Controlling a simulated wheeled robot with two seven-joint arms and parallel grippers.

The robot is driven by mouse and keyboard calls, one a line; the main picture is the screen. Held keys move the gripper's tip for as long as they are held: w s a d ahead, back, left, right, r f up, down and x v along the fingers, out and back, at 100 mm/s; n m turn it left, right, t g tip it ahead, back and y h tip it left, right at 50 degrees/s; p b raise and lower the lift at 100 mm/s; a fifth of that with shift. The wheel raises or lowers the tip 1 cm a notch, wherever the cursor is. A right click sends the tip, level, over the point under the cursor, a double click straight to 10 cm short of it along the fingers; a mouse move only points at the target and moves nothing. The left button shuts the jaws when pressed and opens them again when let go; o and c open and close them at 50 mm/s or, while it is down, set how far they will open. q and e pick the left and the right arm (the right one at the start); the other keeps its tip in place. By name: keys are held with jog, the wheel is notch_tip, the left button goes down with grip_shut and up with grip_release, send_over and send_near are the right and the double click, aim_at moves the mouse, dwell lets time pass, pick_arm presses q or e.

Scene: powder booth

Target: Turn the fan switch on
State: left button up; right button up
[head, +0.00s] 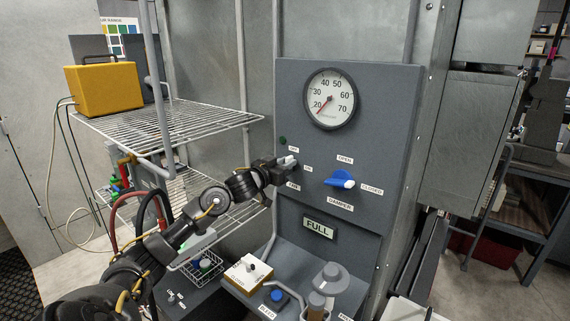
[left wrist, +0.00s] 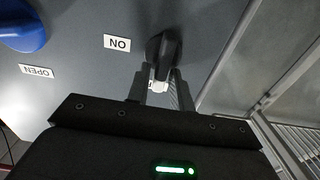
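The fan switch (left wrist: 158,85) is on the grey control panel (head: 375,110), with an ON label (left wrist: 117,42) beside it and a FAN label (head: 293,187) below. My right gripper is not in view.
A blue damper knob (head: 339,180) sits right of the switch, below a round gauge (head: 330,98). A FULL sign (head: 318,228) is lower down. Wire shelves (head: 180,124) with a yellow box (head: 104,88) stand left. A ledge below holds a blue button (head: 277,296).

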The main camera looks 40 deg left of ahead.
pick_arm(q)
grip_shut()
jog(key=shift+m, duration=0.3)
jog(key=m+b, duration=0.3)
jog(key=m, duration=0.2)
jog(key=d+f+m+b, duration=0.1)
jog(key=m+b, duration=0.1)
jog(key=m, duration=0.4)
jog(key=f+m+b, duration=0.1)
jog(key=m+b, duration=0.2)
jog(key=m, duration=0.3)
jog(key=shift+d+b, duration=0.35)
jog(key=shift+d, duration=0.05)
jog(key=shift+m, duration=0.3)
jog(key=shift+o, duration=1.6)
grip_release()
